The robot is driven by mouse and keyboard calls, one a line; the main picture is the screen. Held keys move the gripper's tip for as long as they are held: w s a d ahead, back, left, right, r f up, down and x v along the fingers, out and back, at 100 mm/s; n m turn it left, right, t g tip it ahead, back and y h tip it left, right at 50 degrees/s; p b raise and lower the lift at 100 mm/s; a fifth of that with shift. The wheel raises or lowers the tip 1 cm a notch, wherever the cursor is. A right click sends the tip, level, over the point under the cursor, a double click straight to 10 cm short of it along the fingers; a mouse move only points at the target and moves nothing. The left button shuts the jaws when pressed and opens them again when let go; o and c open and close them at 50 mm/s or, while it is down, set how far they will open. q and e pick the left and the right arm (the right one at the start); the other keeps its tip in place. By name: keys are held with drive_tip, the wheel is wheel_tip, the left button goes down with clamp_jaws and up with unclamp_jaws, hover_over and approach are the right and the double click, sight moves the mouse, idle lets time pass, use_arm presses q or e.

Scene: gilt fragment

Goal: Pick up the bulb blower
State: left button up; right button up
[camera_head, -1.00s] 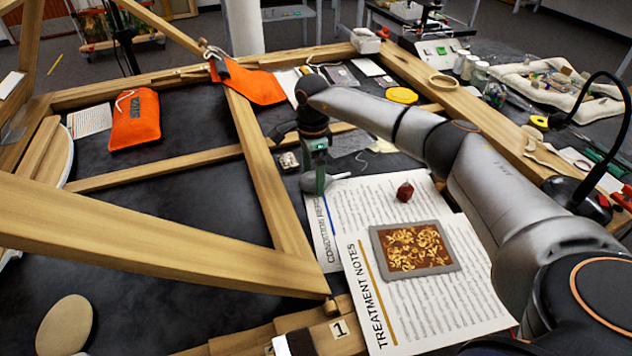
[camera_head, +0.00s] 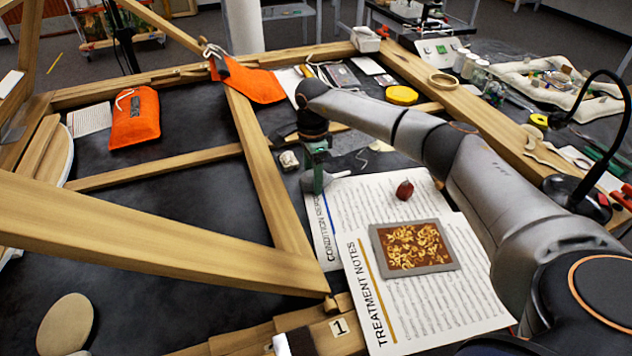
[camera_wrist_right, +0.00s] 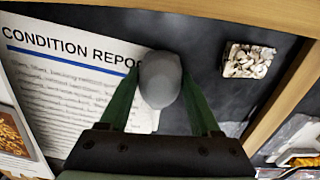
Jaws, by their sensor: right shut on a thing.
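The bulb blower (camera_wrist_right: 160,80) is a smooth grey bulb in the right wrist view. It sits between the two green fingers of my right gripper (camera_wrist_right: 160,98), which is shut on it. In the head view my right gripper (camera_head: 318,180) points down beside the upper left edge of the condition report sheet. Only a small grey part of the blower (camera_head: 340,174) shows there, just right of the fingers. I cannot tell whether it touches the surface below. My left gripper is not in view.
Printed sheets (camera_head: 350,215) lie under and right of the gripper, with a dark red object (camera_head: 405,190) and a framed gilt fragment (camera_head: 458,262). A wooden frame bar (camera_head: 262,180) runs just left of the gripper.

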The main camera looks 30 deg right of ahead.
drive_tip(key=shift+c, duration=1)
drive_tip(key=shift+r, duration=0.1)
